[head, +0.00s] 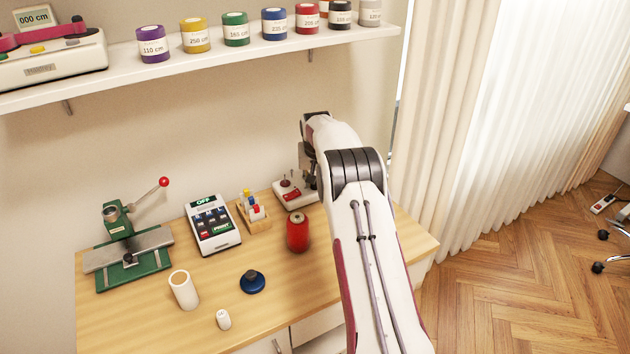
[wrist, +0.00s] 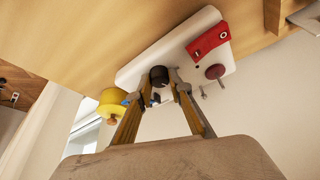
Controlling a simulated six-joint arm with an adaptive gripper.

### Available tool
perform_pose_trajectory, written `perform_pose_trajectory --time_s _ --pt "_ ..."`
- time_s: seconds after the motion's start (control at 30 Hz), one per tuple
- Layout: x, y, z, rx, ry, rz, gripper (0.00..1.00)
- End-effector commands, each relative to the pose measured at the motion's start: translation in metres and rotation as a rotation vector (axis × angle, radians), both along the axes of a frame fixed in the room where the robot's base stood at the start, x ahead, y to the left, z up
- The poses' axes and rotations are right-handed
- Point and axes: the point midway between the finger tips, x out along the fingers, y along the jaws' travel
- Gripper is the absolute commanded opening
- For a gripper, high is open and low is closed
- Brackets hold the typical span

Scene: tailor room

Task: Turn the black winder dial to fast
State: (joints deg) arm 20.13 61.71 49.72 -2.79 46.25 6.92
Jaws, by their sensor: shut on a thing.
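The winder is a white unit (head: 283,196) at the back right of the wooden table in the head view, partly hidden by my arm. In the wrist view its white base (wrist: 133,75) carries the black dial (wrist: 159,73), a red panel (wrist: 208,40) and a dark red knob (wrist: 215,71). My gripper (wrist: 160,90) is shut on the black dial, with one finger on each side of it. In the head view my gripper is mostly hidden behind my arm. I cannot read any speed marking by the dial.
A yellow round part (wrist: 111,102) is close to the left finger. A red spool (head: 298,232), a wooden rack (head: 258,225) and a keypad box (head: 213,228) stand left of the winder. The shelf (head: 190,68) runs above.

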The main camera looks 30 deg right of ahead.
Motion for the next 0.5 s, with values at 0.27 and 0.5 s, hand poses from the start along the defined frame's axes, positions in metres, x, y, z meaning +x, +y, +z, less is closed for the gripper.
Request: perform_pose_trajectory --time_s 0.27,0.5 --pt "0.0009 0.001 0.0003 -0.001 0.001 -0.102 0.0" --pt "0.0012 0.0011 -0.0003 -0.001 0.001 -0.195 0.0"
